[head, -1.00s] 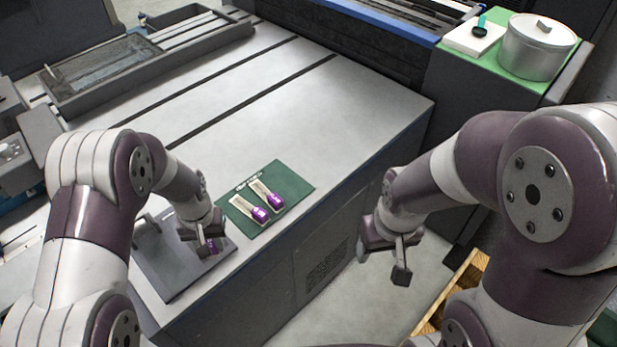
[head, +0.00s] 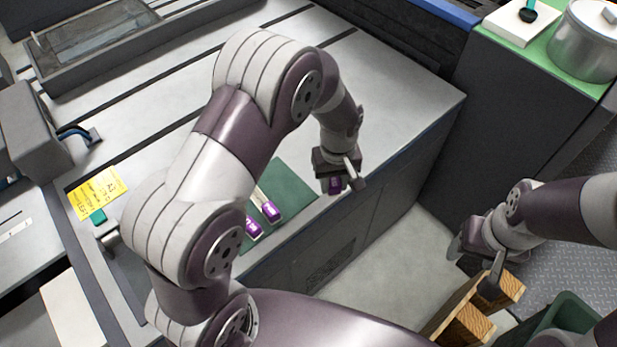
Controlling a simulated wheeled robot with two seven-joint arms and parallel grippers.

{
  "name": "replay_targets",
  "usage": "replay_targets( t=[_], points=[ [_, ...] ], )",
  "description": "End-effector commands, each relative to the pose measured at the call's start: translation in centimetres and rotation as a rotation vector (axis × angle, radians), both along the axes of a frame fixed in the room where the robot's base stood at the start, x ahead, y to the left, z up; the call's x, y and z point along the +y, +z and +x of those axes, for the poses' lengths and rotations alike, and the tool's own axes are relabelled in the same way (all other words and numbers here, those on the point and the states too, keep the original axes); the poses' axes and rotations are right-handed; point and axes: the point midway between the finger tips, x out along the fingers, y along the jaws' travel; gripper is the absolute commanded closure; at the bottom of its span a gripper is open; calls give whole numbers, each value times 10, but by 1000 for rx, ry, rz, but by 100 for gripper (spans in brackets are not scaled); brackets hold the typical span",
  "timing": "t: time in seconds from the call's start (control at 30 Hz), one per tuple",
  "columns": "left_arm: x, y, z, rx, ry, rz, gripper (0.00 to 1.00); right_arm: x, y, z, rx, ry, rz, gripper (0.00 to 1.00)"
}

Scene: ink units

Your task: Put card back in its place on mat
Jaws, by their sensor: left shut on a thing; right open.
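The dark green mat (head: 291,183) lies on the grey bench top near its front edge, partly hidden by my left arm. Two pale pieces with purple ends lie side by side on it; I name them the left card (head: 253,228) and right card (head: 270,211). My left gripper (head: 341,184) is shut on a similar purple-ended card (head: 335,186), held near the mat's right end. Most of the held card is hidden, and its height above the bench is hard to judge. My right gripper (head: 474,268) is open and empty, off the bench at lower right.
Wooden crate parts (head: 466,322) and a green bin (head: 568,314) are below my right gripper. A metal pot (head: 588,45) stands on a green surface at upper right. The bench right of the mat is clear.

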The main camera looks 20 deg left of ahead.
Motion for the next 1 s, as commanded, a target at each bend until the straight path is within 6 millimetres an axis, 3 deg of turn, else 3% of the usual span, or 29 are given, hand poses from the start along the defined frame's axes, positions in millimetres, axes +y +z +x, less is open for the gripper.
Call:
replay_targets(
  t=[0.2,0.37,0.47,0.73,0.87,1.0],
  points=[
    [-20,3,-17,-1,341,2,94,0,-10,0,-1,0,0,40],
    [-23,5,-23,-1,503,4,94,0,-12,0,0,0,0,40],
    [-8,-3,-19,3,535,6,94,0,-8,0,0,0,0,40],
    [64,-49,7,2,534,5,94,0,4,0,-1,0,0,40],
    [81,-61,14,0,531,3,94,0,6,0,-1,0,0,40],
    [84,-80,14,4,528,5,94,0,10,0,0,0,0,40]
  ],
)
